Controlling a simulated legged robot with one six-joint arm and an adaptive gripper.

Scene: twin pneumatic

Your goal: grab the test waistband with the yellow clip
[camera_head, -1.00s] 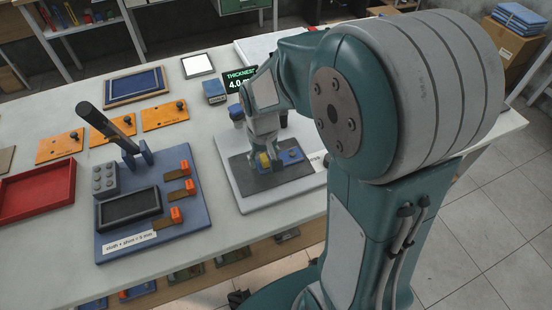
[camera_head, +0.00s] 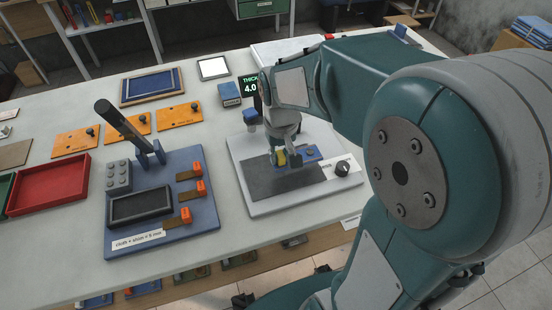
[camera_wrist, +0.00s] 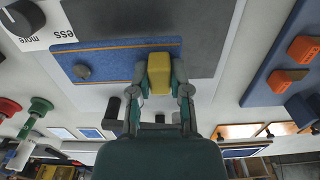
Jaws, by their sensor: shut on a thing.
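The test waistband is a blue strip (camera_head: 313,153) with a round grey button, beside my gripper in the head view. It also shows in the wrist view (camera_wrist: 108,58), reaching from the dark pad (camera_wrist: 215,35) over the pale plate. Its yellow clip (camera_wrist: 160,73) is a small block at one end, and also shows in the head view (camera_head: 282,157). My gripper (camera_wrist: 160,88) is shut on the yellow clip, one finger on each side, pointing down in the head view (camera_head: 282,160). I cannot tell whether the strip touches the pad or hangs just above it.
The pale plate (camera_head: 245,203) carries a black dial (camera_head: 342,167) at right. Left of it stands a blue board (camera_head: 200,228) with a dark tray, orange clips and an upright dark lever (camera_head: 122,127). A red tray (camera_head: 50,184) lies farther left. A thickness display (camera_head: 252,86) stands behind.

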